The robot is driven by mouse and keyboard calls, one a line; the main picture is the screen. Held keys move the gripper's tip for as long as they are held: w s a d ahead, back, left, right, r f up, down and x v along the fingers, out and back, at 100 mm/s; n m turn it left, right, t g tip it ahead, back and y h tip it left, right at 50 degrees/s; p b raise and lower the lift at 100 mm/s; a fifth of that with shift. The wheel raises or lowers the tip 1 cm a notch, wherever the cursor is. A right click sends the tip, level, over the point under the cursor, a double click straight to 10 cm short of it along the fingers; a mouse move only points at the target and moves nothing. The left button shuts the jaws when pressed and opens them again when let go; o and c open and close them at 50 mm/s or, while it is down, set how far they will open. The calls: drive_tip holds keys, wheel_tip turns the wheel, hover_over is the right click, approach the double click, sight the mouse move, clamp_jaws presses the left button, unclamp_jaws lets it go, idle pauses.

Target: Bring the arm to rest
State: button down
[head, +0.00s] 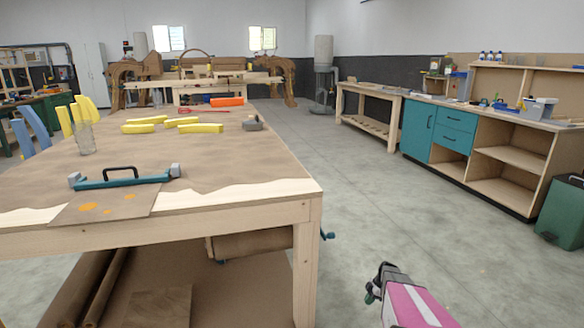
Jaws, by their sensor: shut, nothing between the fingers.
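My gripper (374,284) shows at the bottom, right of centre, at the end of my pink and grey arm. It is shut and empty. It is over the open floor, to the right of the wooden workbench (235,202) and apart from it. The rest of my arm is cut off by the bottom edge of the picture.
On the workbench are a teal tool with a black handle (122,179), a stained board (105,205), several yellow pieces (201,129) and a glass jar (86,139). Teal cabinets (430,132) and a green bin (562,214) stand at right. Grey floor (385,205) lies clear between.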

drive_tip(key=s+a+r+m+h, duration=0.1)
drive_tip(key=s+a+r+m, duration=0.4)
drive_tip(key=r, duration=0.5)
drive_tip(key=s+a+r+m+t+h, duration=0.1)
drive_tip(key=s+a+r+m+h, duration=0.1)
drive_tip(key=s+a+r+m, duration=0.4)
drive_tip(key=s+a+r+m+h, duration=0.2)
drive_tip(key=s+a+r+m, duration=0.4)
drive_tip(key=r, duration=0.9)
drive_tip(key=shift+s+r+m+t, duration=0.25)
drive_tip(key=shift+s+m+t, duration=0.05)
drive_tip(key=shift+s+m, duration=0.3)
drive_tip(key=shift+a, duration=0.1)
